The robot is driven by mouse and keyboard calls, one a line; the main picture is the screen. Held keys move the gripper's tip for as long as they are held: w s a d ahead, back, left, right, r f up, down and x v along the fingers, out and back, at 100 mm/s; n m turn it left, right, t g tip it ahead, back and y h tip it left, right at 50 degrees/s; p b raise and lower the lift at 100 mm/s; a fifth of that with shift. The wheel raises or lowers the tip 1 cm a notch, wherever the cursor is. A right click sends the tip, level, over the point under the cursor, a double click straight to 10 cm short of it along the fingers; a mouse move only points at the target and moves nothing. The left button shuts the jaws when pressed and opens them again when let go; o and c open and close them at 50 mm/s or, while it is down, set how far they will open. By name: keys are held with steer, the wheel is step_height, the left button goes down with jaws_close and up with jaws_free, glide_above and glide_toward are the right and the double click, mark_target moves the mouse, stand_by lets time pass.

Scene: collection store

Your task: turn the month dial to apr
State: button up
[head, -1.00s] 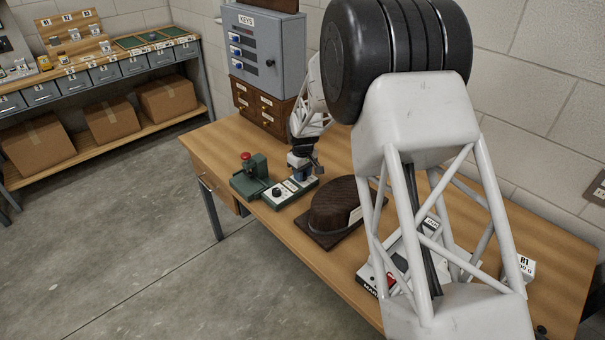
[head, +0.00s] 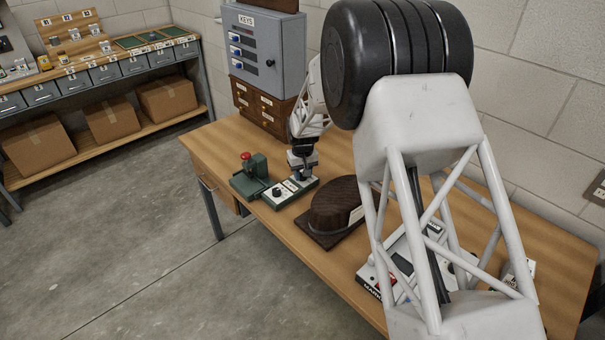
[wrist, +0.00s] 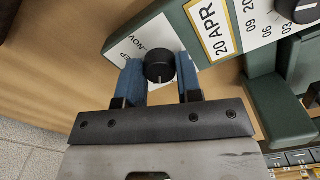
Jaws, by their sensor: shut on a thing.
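The green dial unit (head: 290,193) with a white top plate stands on the wooden bench. In the wrist view its white plate (wrist: 130,50) shows month letters around the month dial, NOV and what looks like SEP among them. A yellow-framed window (wrist: 208,28) reads 20 APR. My gripper (wrist: 159,72) is shut on the black month knob (wrist: 160,64), one blue finger on each side. In the head view my gripper (head: 302,176) stands over the unit's far end. A second black knob (wrist: 301,8) with numbers around it is partly cut off. The month knob's pointer is not clear.
A green device with a red knob (head: 246,157) stands close left of the unit. A dark round wooden piece on a base (head: 335,205) is to its right. A drawer box (head: 262,105) and grey key cabinet (head: 262,50) stand behind. My arm hides part of the right bench.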

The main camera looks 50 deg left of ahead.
steer(key=shift+m, duration=1.6)
steer(key=o, duration=0.9)
steer(key=shift+r, duration=0.15)
steer(key=shift+r, duration=3.75)
